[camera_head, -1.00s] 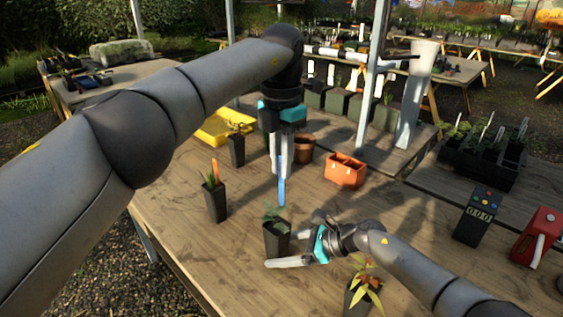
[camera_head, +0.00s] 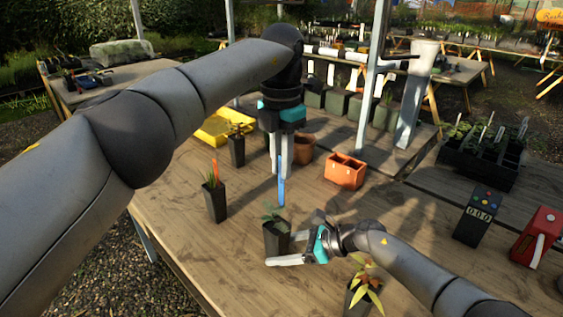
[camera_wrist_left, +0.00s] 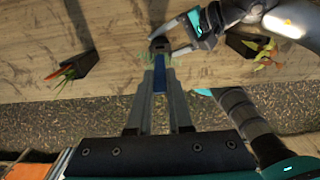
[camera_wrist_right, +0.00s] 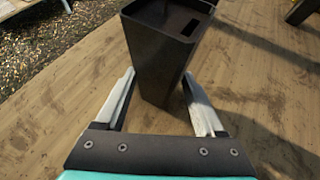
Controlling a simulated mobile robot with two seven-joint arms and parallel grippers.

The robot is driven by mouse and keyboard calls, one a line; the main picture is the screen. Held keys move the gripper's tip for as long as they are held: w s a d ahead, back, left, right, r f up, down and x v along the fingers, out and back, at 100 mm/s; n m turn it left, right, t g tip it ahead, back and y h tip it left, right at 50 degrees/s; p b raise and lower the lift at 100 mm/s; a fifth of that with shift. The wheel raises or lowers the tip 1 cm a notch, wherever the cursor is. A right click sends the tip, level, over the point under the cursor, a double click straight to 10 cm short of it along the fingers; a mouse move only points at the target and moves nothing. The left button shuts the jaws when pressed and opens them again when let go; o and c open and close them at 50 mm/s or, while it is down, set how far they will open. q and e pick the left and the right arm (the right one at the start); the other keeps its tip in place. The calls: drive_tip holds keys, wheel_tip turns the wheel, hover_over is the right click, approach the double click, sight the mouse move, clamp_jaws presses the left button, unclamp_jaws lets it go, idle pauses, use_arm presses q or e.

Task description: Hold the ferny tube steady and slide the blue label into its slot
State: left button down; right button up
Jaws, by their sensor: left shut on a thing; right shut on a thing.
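The ferny tube (camera_head: 276,239) is a dark, square tapered pot standing upright on the table, with green fronds (camera_head: 271,213) at its top. My right gripper (camera_head: 284,250) is shut on it, one finger on each side. In the right wrist view the tube (camera_wrist_right: 160,60) shows a small rectangular slot (camera_wrist_right: 190,27) at its rim. My left gripper (camera_head: 281,172) is shut on the blue label (camera_head: 281,192) and holds it upright, lower end down, just above the tube. In the left wrist view the label (camera_wrist_left: 160,82) lies between the fingers; its lower end is hard to make out against the tube.
A dark pot with an orange label (camera_head: 215,200) stands to the left, and a yellow-leaved pot (camera_head: 362,292) close to my right arm. Behind are a yellow tray (camera_head: 215,132), a terracotta pot (camera_head: 304,149) and an orange container (camera_head: 345,171). A keypad box (camera_head: 474,226) stands right.

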sight(282, 199)
use_arm(q)
drive_tip(key=shift+f, duration=1.45)
drive_tip(key=shift+f, duration=0.3)
drive_tip(key=shift+f, duration=2.75)
drive_tip(key=shift+f, duration=0.2)
drive_tip(key=c, duration=0.8)
unclamp_jaws()
drive_tip(key=shift+o, duration=0.2)
wheel_tip(282, 199, up, 12)
drive_tip(key=shift+f, duration=0.1)
